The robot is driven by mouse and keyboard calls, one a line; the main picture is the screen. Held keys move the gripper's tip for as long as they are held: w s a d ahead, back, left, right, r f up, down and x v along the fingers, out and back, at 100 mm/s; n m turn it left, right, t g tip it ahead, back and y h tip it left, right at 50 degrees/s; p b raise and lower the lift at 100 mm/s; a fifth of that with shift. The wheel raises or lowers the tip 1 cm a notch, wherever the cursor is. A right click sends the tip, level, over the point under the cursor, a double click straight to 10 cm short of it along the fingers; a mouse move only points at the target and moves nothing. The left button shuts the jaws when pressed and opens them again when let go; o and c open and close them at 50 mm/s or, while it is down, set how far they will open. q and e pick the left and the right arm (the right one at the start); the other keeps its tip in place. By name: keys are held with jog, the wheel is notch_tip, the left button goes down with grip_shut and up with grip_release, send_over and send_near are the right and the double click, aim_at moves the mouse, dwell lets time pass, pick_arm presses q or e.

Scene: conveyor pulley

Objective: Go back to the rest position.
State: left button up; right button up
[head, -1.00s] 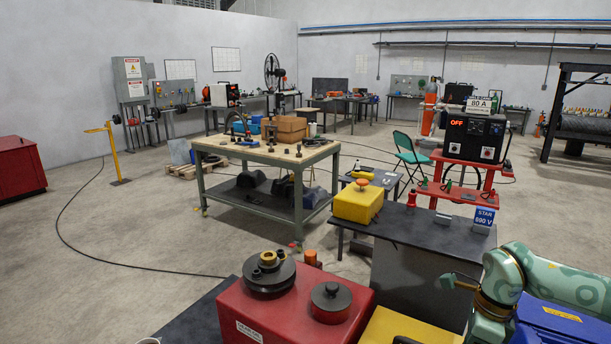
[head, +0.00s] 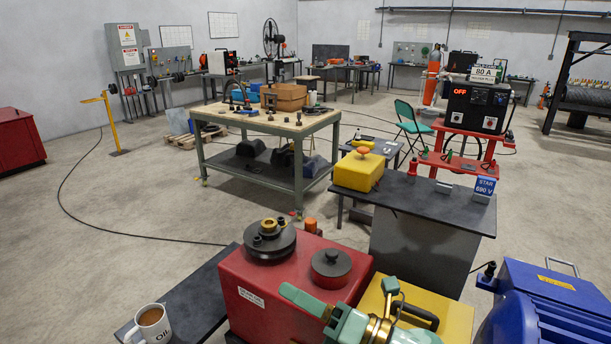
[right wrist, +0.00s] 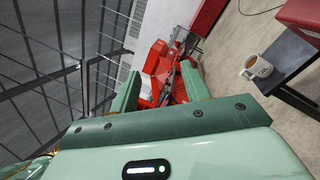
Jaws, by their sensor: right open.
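My right gripper (head: 337,286) is low in the head view, in front of the red box (head: 262,285) and the yellow box (head: 452,318). Its green fingers are spread apart and nothing is between them. In the right wrist view the two fingers (right wrist: 160,88) stand apart, with a distant red machine (right wrist: 163,72) showing in the gap. I cannot tell how far the gripper is above the boxes. My left gripper is not in view.
A white mug (head: 152,327) of brown liquid stands on a dark bench (head: 205,303) at lower left. A blue motor-like machine (head: 545,310) stands at lower right. A yellow box (head: 358,172) sits on the dark table (head: 430,206). Open floor lies left.

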jog(key=d+f+m+t+h, duration=0.35)
jog(key=d+m+h, duration=0.45)
jog(key=m, duration=0.3)
jog(key=d+f+m+t+h, duration=0.2)
jog(key=d+m+t+h, duration=0.2)
jog(key=d+m+h, duration=0.6)
jog(key=s+d+f+m+g+h, duration=0.2)
jog(key=s+d+f+m+g, duration=0.35)
jog(key=s, duration=0.25)
jog(key=s+d+f+m+g+h, duration=0.2)
jog(key=s+d+f+m+g, duration=0.2)
jog(key=s+d+f, duration=0.35)
jog(key=s+a+f+g+y, duration=0.1)
jog(key=s+a+f+g, duration=0.15)
jog(key=f, duration=1.15)
jog(key=s+a+f+g+y, duration=0.1)
jog(key=s+a+f+y, duration=0.2)
jog(key=f, duration=1.1)
jog(key=s+f+m+g, duration=0.1)
jog(key=s+f, duration=0.6)
jog(key=s, duration=0.3)
jog(key=s+f+m+g+b, duration=0.1)
jog(key=s+f+m+g, duration=0.1)
jog(key=s+f, duration=0.6)
jog(key=shift+s+d, duration=0.25)
jog(key=shift+s, duration=0.75)
